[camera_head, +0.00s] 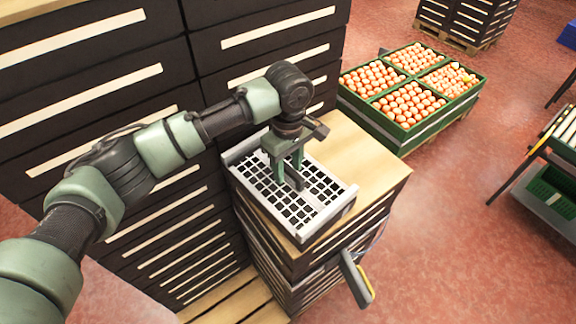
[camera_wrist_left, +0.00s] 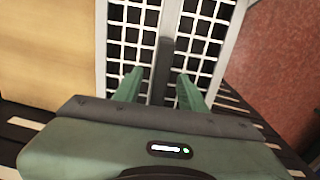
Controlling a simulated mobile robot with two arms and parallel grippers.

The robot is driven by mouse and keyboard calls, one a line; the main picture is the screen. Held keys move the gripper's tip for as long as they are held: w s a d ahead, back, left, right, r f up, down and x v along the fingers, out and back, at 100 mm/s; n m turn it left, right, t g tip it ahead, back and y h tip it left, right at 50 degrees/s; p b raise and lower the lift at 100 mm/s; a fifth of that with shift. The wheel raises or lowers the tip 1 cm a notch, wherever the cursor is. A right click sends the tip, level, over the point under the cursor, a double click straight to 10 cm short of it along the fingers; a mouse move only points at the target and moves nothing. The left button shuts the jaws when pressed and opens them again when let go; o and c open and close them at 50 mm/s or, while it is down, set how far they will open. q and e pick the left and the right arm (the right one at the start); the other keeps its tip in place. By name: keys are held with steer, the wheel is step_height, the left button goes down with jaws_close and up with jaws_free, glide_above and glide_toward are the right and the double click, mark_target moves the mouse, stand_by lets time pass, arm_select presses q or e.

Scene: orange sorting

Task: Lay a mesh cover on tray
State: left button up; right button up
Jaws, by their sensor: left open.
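A white mesh cover (camera_head: 322,188) with square openings lies on the top crate of a dark stack, at the centre of the head view. It also shows in the left wrist view (camera_wrist_left: 208,45), with a dark grey strip (camera_wrist_left: 164,65) along its middle. Whether a separate tray lies under the mesh is hidden. My left gripper (camera_head: 288,180) points down over the middle of the mesh. Its green fingers (camera_wrist_left: 159,78) are open on either side of the grey strip; whether they touch the mesh I cannot tell. My right gripper is not in view.
A wooden board (camera_head: 368,158) lies beside the mesh on the stack. Tall dark crates (camera_head: 90,70) stand behind. Green crates of oranges (camera_head: 410,95) stand at the back right. A grey bar with a yellow edge (camera_head: 355,280) juts out in front.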

arm_select(q)
step_height(320, 180, up, 7)
steer(key=shift+f+b, duration=0.1)
steer(key=shift+b, duration=0.85)
steer(key=shift+r, duration=0.5)
steer(key=shift+r, duration=0.1)
step_height(320, 180, up, 8)
steer(key=p, duration=1)
steer(key=shift+s+f, duration=0.1)
steer(key=shift+f, duration=0.1)
